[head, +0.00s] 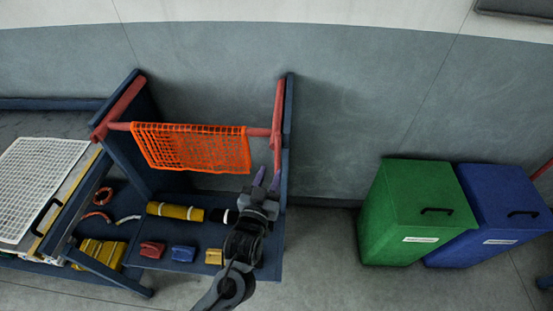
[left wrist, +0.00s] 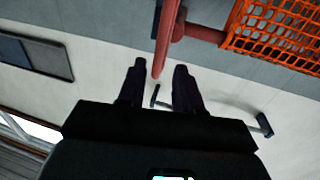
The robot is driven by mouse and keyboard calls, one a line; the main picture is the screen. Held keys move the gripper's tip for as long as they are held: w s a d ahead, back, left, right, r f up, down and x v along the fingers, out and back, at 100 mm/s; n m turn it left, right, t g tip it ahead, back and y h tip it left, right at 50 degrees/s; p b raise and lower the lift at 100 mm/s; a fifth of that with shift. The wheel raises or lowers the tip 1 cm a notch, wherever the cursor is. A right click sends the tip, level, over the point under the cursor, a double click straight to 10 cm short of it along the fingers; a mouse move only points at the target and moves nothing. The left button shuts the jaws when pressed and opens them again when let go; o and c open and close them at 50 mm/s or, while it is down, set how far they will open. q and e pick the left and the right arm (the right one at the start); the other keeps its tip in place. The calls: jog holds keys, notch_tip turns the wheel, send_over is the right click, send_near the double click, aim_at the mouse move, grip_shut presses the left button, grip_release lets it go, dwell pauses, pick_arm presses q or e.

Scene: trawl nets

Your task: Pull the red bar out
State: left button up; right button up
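A horizontal red bar (head: 258,132) runs through an orange net (head: 195,148) between two slanting red side pieces on a dark blue stand. The right side piece (head: 279,105) extends down toward my left gripper (head: 267,177). In the left wrist view, the side piece (left wrist: 165,40) points down between the fingertips of my left gripper (left wrist: 160,68), with gaps on both sides. The horizontal bar (left wrist: 205,34) joins it, and the net (left wrist: 275,35) hangs at the right. My left gripper is open; contact cannot be told. My right gripper is not in view.
A lower shelf holds a yellow roll (head: 175,211) and several small coloured blocks, including a red one (head: 152,249). A white grid panel (head: 38,185) lies at left. Green (head: 405,225) and blue (head: 500,215) bins stand right. Floor between stand and bins is clear.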

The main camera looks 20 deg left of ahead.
aim_at(276, 160)
pick_arm(q)
jog(key=w, duration=0.7)
jog(key=shift+a+b, duration=0.3)
jog(key=shift+b, duration=0.05)
jog(key=shift+c, duration=0.5)
grip_shut()
